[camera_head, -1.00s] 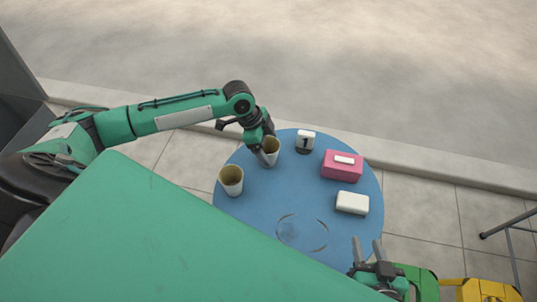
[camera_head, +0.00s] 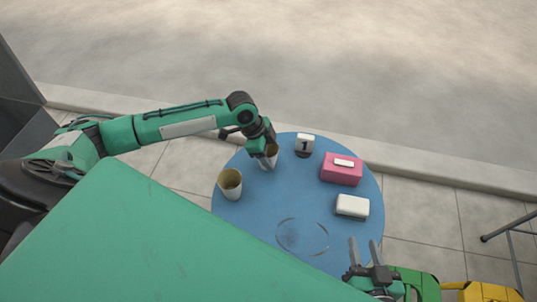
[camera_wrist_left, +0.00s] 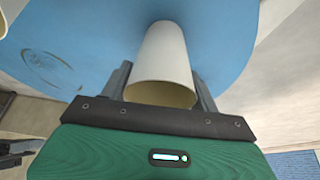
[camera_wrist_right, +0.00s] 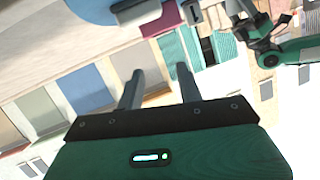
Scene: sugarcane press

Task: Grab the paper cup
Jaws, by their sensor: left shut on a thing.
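A paper cup (camera_head: 271,158) stands near the back left of the blue round table (camera_head: 280,205). My left gripper (camera_head: 262,152) is shut on this cup. In the left wrist view the pale cup (camera_wrist_left: 163,60) sits between the two fingers (camera_wrist_left: 163,88), its open rim towards the camera. A second paper cup (camera_head: 230,184) stands upright at the table's left edge, apart from the gripper. My right gripper (camera_head: 365,252) is open and empty by the table's front right edge; its spread fingers (camera_wrist_right: 158,90) also show in the right wrist view.
A white number block marked 1 (camera_head: 305,145), a pink box (camera_head: 341,169) and a white box (camera_head: 352,206) stand on the table's right half. A round ring mark (camera_head: 302,236) lies near the front. The table's middle is clear.

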